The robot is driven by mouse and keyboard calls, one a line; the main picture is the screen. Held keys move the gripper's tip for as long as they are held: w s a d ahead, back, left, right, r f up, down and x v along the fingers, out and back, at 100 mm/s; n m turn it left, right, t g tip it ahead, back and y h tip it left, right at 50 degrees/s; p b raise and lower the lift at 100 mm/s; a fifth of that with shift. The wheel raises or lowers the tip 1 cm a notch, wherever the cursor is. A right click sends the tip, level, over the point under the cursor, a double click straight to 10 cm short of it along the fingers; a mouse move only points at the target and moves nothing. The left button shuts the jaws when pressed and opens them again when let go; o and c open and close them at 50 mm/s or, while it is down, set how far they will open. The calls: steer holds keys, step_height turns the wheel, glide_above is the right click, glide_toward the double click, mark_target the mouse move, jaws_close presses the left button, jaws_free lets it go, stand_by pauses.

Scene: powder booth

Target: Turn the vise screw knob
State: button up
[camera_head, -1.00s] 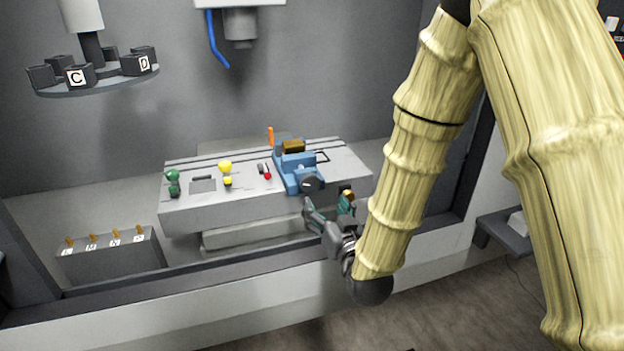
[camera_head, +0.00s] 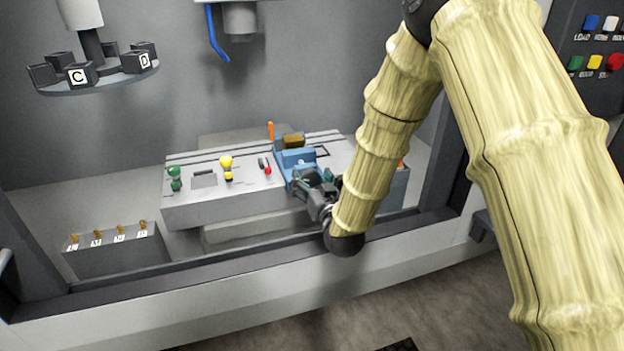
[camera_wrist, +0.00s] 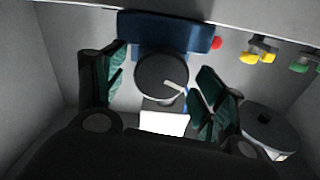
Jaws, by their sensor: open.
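The blue vise (camera_head: 296,158) sits on the grey machine table, with a brown block (camera_head: 293,141) in its jaws. My gripper (camera_head: 320,184) is at the vise's front end and hides most of the knob in the head view. In the wrist view the vise screw knob (camera_wrist: 160,78) is a dark round disc with a pale bar, in front of the blue vise body (camera_wrist: 170,32). My open gripper (camera_wrist: 161,63) has one green-padded finger on either side of the knob. Gaps show on both sides; no finger clearly touches it.
Yellow knobs (camera_head: 226,163), green knobs (camera_head: 174,173) and a red-tipped lever (camera_head: 267,169) stand on the table left of the vise. An orange handle (camera_head: 271,131) rises behind it. The booth sill (camera_head: 190,270) runs below my arm. A tool carousel (camera_head: 92,78) hangs upper left.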

steer(key=c, duration=1)
steer(key=shift+c, duration=0.2)
steer(key=shift+f+m+b, duration=0.1)
steer(key=shift+m+b, duration=0.25)
steer(key=shift+m, duration=0.05)
steer(key=m+b, duration=0.1)
steer(key=m, duration=0.1)
steer(key=m+b, duration=0.2)
steer(key=shift+d+f+m, duration=0.15)
steer(key=shift+m, duration=0.25)
steer(key=m+b, duration=0.4)
steer(key=m, duration=0.2)
steer(key=shift+d+f, duration=0.1)
steer(key=m+b, duration=0.6)
steer(key=m, duration=0.1)
steer(key=shift+f+m, duration=0.2)
steer(key=shift+m, duration=0.1)
steer(key=m+b, duration=0.3)
steer(key=m, duration=0.1)
steer(key=shift+m+b, duration=0.3)
steer(key=shift+m, duration=0.1)
steer(key=shift+r+m+b, duration=0.1)
steer(key=shift+m+b, duration=0.45)
steer(key=shift+m, duration=0.25)
